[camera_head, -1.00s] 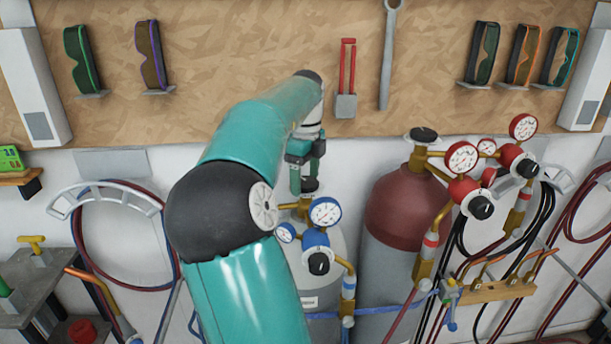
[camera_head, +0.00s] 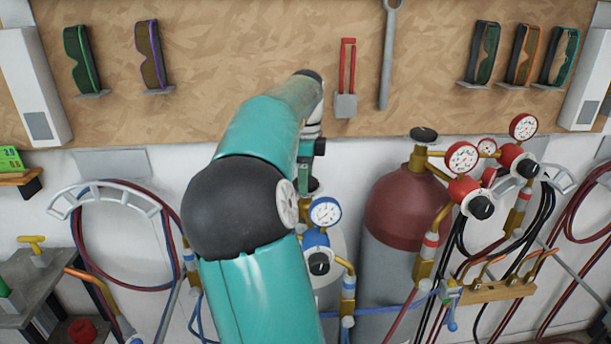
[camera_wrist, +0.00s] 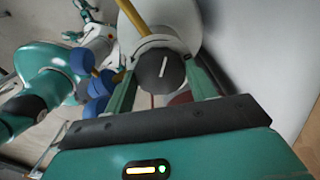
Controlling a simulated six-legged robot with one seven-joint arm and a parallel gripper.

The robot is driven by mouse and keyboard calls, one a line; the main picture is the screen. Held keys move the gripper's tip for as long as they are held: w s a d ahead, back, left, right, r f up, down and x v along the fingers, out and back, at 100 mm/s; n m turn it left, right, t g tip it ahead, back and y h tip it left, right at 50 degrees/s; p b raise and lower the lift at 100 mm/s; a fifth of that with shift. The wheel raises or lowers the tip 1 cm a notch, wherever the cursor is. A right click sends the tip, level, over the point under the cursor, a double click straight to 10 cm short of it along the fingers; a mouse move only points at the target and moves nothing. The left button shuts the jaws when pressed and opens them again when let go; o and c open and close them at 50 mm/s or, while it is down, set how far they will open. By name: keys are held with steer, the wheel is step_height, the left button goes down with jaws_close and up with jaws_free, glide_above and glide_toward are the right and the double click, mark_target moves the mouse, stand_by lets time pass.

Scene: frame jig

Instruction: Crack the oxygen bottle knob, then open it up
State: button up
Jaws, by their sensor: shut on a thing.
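The oxygen bottle (camera_head: 339,246) is light grey with a blue regulator (camera_head: 316,240) and stands largely hidden behind my arm. Its top knob is dark and round; it shows in the wrist view (camera_wrist: 162,70) with a white line on its face. My gripper (camera_wrist: 163,78) is over the knob from above, with one green finger on either side, and is shut on it. In the head view my gripper (camera_head: 312,168) is partly hidden by my own arm. A white-faced gauge (camera_head: 325,212) sits just below it.
A maroon-topped grey bottle (camera_head: 402,215) with red regulators (camera_head: 466,192) stands close on the right. Hoses hang on a left rack (camera_head: 108,190) and at far right. Goggles and tools hang on the board behind.

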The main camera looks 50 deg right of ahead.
steer(key=n, duration=1.4)
steer(key=shift+r+n, duration=0.1)
steer(key=shift+n, duration=0.3)
steer(key=n, duration=1.2)
steer(key=o, duration=1)
